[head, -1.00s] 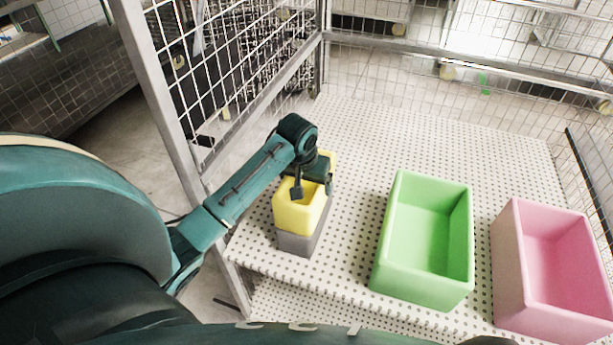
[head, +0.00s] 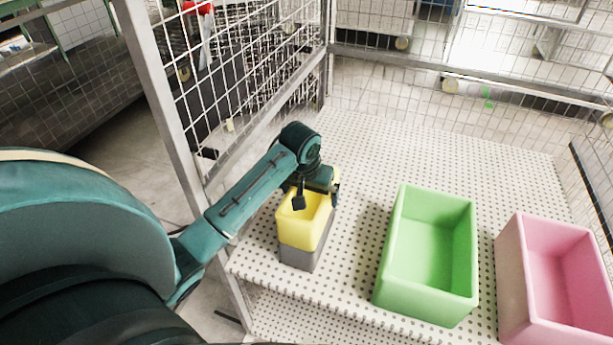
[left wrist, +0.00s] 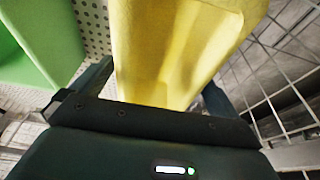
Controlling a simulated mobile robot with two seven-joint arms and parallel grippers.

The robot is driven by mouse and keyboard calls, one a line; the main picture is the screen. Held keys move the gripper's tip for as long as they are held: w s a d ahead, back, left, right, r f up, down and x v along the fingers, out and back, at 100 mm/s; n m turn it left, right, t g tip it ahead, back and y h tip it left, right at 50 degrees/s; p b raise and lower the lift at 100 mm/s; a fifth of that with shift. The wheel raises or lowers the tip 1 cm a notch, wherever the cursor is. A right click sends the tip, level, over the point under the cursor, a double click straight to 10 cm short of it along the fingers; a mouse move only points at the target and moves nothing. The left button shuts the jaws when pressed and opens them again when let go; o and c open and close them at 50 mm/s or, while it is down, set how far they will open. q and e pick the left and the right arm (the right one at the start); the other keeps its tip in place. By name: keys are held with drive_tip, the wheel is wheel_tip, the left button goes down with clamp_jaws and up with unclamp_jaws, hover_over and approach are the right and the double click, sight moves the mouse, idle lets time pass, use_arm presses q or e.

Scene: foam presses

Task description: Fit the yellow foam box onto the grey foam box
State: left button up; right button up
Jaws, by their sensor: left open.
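The yellow foam box (head: 300,231) sits upright on top of the grey foam box (head: 298,258) near the left front of the perforated shelf; their edges look lined up. My left gripper (head: 317,199) is open at the yellow box's upper part, its fingers at opposite sides of the box. In the left wrist view the yellow box (left wrist: 175,50) fills the space between the two spread fingers (left wrist: 158,92). The grey box is hidden there. My right gripper is not in view.
A green foam box (head: 384,262) stands to the right on the perforated shelf (head: 365,150), with a pink foam box (head: 512,285) beyond it. A wire mesh wall with a metal post (head: 165,110) rises at the left. The shelf behind the boxes is clear.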

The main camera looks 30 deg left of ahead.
use_arm(q)
drive_tip(key=v, duration=1.1)
drive_tip(key=shift+p, duration=0.35)
drive_tip(key=shift+r, duration=0.1)
